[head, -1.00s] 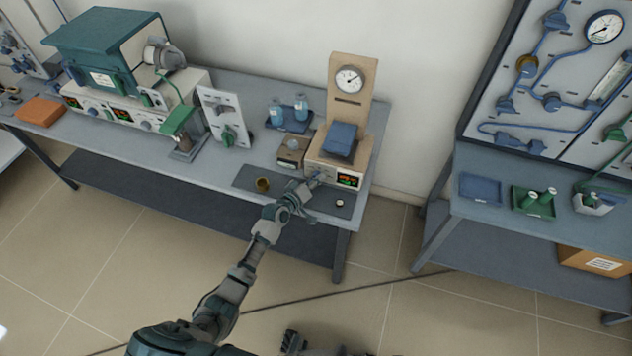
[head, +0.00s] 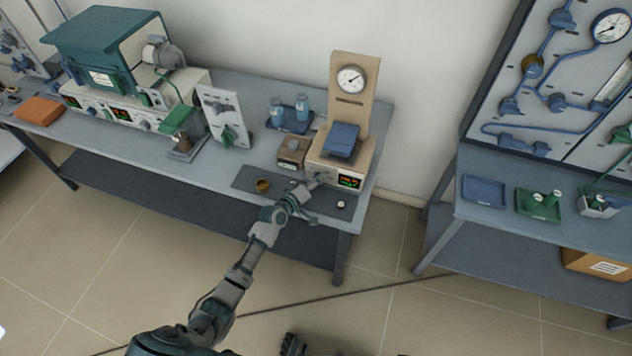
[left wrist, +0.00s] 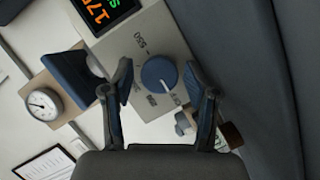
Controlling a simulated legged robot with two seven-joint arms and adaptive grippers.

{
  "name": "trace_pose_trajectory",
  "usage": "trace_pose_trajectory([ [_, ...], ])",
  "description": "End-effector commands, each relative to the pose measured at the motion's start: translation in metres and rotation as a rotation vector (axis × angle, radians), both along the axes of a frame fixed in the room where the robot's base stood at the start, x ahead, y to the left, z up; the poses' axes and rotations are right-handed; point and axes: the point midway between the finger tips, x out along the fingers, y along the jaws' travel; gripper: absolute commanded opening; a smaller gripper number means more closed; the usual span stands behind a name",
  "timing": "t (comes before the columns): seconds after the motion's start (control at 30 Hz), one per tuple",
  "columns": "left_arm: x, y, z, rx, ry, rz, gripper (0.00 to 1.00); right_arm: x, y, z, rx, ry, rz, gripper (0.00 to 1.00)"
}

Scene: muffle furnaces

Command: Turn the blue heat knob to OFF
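The blue heat knob (left wrist: 159,75) is on the pale front panel of a small beige furnace (head: 352,83), beside its lit display (left wrist: 104,9). Its white mark points down and right in the left wrist view, towards a small printed label that looks like OFF. My left gripper (left wrist: 157,72) is open, with one finger on each side of the knob. A gap shows at the left finger; contact at the right finger is unclear. In the head view, my left gripper (head: 316,184) hides the knob at the panel. A dark part at the bottom edge may be my right gripper (head: 292,344).
A dark mat (head: 246,178) with a small brass cup (head: 263,186) lies in front of the furnace. A small brown box (head: 291,152) and a blue tray with bottles (head: 290,125) stand to its left. A larger green furnace (head: 105,45) is farther left.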

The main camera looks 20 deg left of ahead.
Motion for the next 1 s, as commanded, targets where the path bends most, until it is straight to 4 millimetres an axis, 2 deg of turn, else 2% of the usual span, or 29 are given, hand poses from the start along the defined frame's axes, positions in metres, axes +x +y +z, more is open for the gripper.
trace_pose_trajectory([
  [0.47, -0.003, 0.001, -0.002, 0.003, 0.004, -0.001, 0.64, 0.0, -0.001, 0.0, -0.001, -0.002, 0.0, 0.4],
  [1.0, -0.068, 0.027, 0.012, 0.003, 0.002, 0.0, 0.64, 0.0, 0.0, 0.0, 0.0, -0.001, 0.0, 0.4],
])
